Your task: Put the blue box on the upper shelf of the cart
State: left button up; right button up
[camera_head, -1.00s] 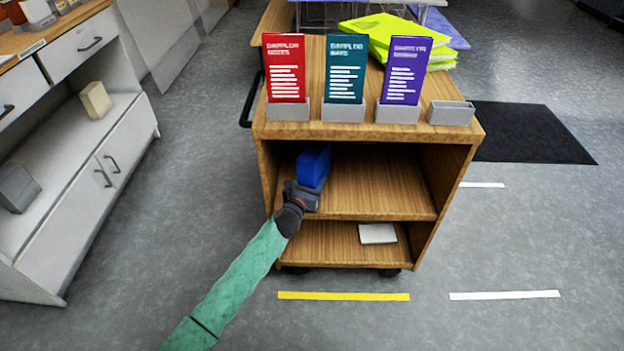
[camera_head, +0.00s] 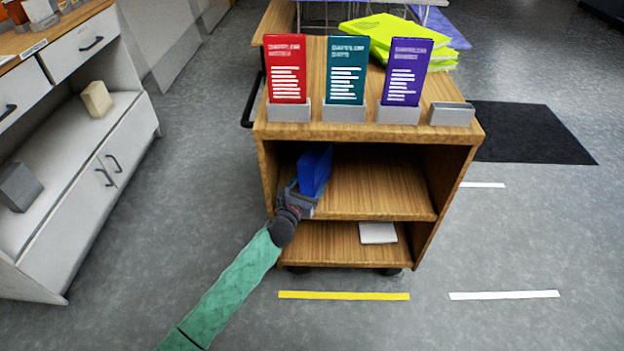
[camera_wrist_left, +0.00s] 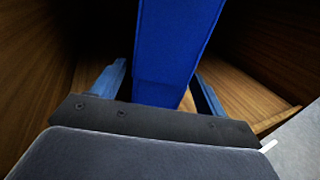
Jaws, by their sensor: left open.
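The blue box (camera_head: 315,170) stands on the upper shelf (camera_head: 375,190) of the wooden cart (camera_head: 290,131), towards its left side. My left gripper (camera_head: 305,191) is at the front of that shelf, right at the near side of the box. In the left wrist view the blue box (camera_wrist_left: 175,50) rises between the two blue fingers of my left gripper (camera_wrist_left: 160,95), with a gap visible on either side. The fingers are open around its near end. The gripper hides the box's lower near corner in the head view. My right gripper is not in view.
The cart's top carries red, teal and purple leaflets in grey holders, an empty grey holder (camera_head: 451,114) and lime-green items (camera_head: 395,35). A white item (camera_head: 378,233) lies on the lower shelf. A white cabinet (camera_head: 90,175) stands left. The upper shelf's right part is clear.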

pick_arm(q)
jog(key=v, duration=0.8)
